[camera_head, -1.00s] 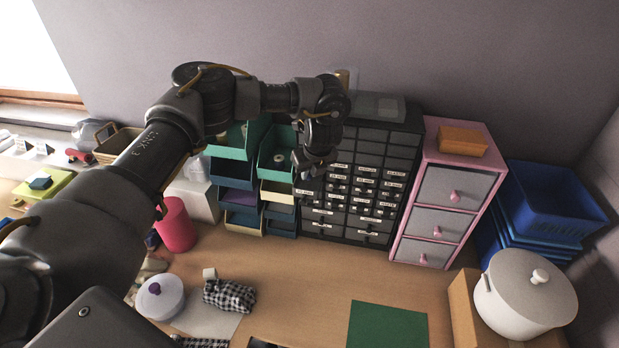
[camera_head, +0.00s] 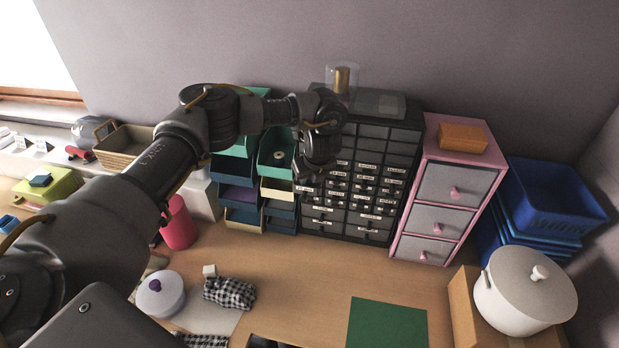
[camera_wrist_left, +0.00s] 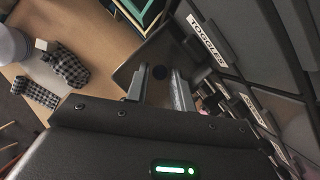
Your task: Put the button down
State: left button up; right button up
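A small dark blue round disc, likely the button (camera_wrist_left: 160,72), shows in the left wrist view on a grey-brown flat surface, framed between my fingertips. No finger visibly touches it. My left gripper (camera_wrist_left: 160,88) is open, its two fingers apart, beside the front of the black drawer cabinet. In the head view my left gripper (camera_head: 312,180) hangs before the cabinet's left side, and the button cannot be made out. The black cabinet (camera_head: 372,148) has several small labelled drawers; one label close to the gripper reads TOGGLES (camera_wrist_left: 206,40). My right gripper is not in view.
Open green and blue bins (camera_head: 277,150) stand close left of the gripper. A pink drawer unit (camera_head: 415,180) stands right of the cabinet. A clear jar (camera_head: 343,78) stands on top. The wooden tabletop (camera_head: 300,270) in front is mostly clear, with a green mat (camera_head: 388,323).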

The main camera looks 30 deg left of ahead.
pick_arm(q)
jog(key=shift+d+r, duration=0.1)
jog(key=shift+r, duration=0.4)
jog(key=v, duration=1.1)
jog(key=shift+r+b, duration=0.15)
jog(key=shift+b, duration=0.2)
jog(key=shift+s, duration=0.15)
